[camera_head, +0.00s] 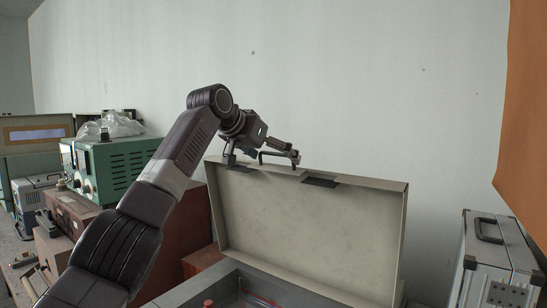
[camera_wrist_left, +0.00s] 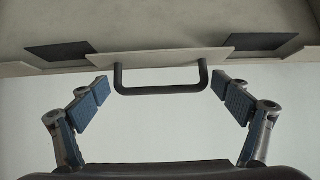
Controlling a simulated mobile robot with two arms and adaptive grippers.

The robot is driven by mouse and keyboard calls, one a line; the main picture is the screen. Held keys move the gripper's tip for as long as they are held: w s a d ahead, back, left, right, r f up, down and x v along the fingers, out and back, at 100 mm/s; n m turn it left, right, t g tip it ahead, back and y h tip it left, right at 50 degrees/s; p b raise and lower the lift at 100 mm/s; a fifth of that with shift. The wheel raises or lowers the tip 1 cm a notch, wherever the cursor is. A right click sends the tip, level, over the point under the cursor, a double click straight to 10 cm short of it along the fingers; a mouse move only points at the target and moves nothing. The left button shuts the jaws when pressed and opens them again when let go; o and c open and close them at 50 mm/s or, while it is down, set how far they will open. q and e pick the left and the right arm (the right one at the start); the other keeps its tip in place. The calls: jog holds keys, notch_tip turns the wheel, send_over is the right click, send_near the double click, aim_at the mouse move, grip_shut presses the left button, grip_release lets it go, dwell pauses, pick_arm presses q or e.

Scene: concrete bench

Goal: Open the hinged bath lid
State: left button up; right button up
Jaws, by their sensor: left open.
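The bath lid (camera_head: 311,232) stands raised, close to upright, at the back of the grey bath (camera_head: 215,288). The lid's underside faces me in the head view. A dark bar handle (camera_head: 276,153) sits on the lid's upper edge; it also shows in the left wrist view (camera_wrist_left: 160,91). My left gripper (camera_head: 262,158) is at that edge. In the left wrist view its fingers (camera_wrist_left: 159,103) are spread wide on either side of the handle, with a visible gap on both sides. It holds nothing. My right gripper is not in view.
A silver case (camera_head: 493,262) stands at the right. An orange panel (camera_head: 520,100) hangs at the upper right. A green instrument (camera_head: 112,165) and brown boxes (camera_head: 75,212) are at the left. Red parts (camera_head: 258,300) show inside the bath. A pale wall rises behind the lid.

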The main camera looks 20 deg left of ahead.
pick_arm(q)
jog(key=v, duration=1.2)
dwell(0.4)
